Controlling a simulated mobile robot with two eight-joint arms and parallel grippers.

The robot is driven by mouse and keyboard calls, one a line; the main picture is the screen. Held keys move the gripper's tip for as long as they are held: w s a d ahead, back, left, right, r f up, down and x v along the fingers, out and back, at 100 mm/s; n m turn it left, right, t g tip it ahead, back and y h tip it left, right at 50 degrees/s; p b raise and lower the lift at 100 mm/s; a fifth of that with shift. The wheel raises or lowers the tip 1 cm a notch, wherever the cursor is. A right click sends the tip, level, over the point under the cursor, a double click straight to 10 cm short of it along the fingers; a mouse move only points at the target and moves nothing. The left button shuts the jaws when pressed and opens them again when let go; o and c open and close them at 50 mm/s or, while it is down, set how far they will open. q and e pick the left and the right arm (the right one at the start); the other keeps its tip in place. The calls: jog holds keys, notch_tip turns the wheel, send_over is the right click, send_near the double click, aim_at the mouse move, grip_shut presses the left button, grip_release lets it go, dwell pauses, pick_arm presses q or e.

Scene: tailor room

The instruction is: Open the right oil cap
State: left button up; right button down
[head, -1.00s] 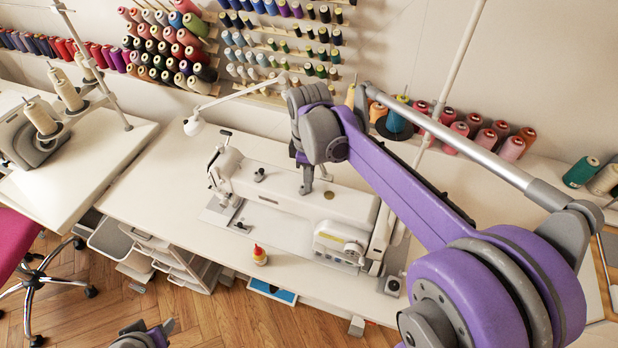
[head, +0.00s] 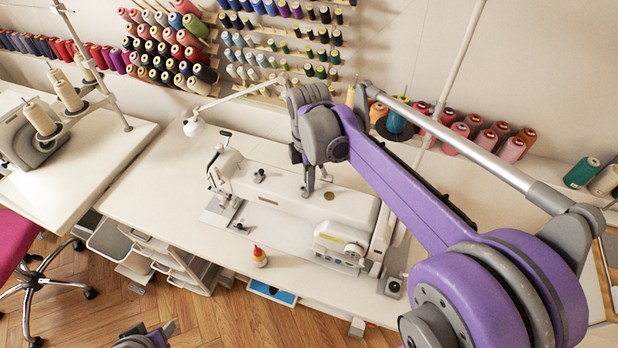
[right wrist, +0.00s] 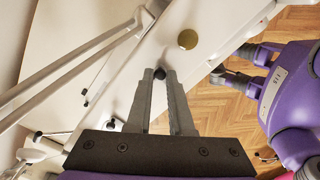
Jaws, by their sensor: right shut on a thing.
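A white sewing machine (head: 285,200) stands on the white table. My right gripper (head: 308,190) points down at the top of its arm. In the right wrist view, my right gripper (right wrist: 160,76) is shut on a small dark oil cap (right wrist: 160,73), seen between the fingertips. In the head view the fingers hide this cap. Another dark knob (head: 259,176) sits further left on the machine. My left gripper (head: 147,335) is low at the bottom edge of the head view, away from the machine. In the right wrist view its fingers (right wrist: 238,64) are spread apart and empty.
A round brass disc (head: 329,196) lies on the machine top just right of my right gripper. A small red-capped bottle (head: 260,257) stands at the table's front edge. A lamp (head: 194,126) arches behind the machine. Thread spools (head: 470,125) line the back right.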

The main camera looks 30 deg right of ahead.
jog(key=c, duration=0.8)
grip_release()
jog(key=shift+c, duration=0.2)
notch_tip(320, 180, up, 11)
jog(key=shift+p, duration=0.3)
jog(key=shift+f, duration=0.1)
